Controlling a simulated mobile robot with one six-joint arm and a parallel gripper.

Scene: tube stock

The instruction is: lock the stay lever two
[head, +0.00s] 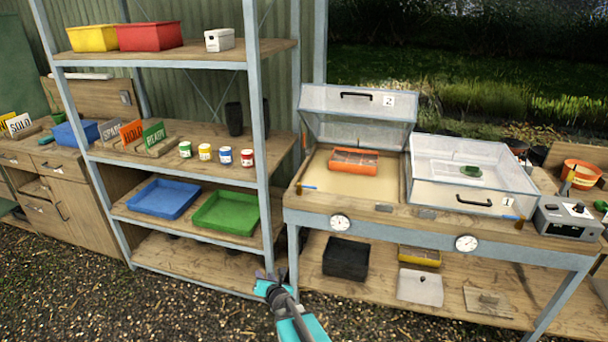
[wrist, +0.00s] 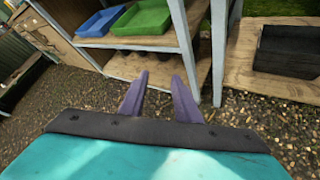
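The clear lid marked 2 (head: 355,112) stands raised and tilted over the left bed on the bench. A small blue lever (head: 307,188) lies at the left front corner of that bed. It looks like the stay lever, but it is too small to tell whether it is locked. My gripper (head: 269,274) is low in front of the bench, left of its front leg and well away from the lever. In the wrist view, its two purple fingers (wrist: 160,82) are apart with nothing between them.
An orange tray (head: 354,167) sits in the left bed. The clear lid marked 1 (head: 464,180) is down on the right. A shelf post (head: 262,150) stands left of the bench. A black crate (head: 345,258) is on the lower shelf. Gravel around my gripper is free.

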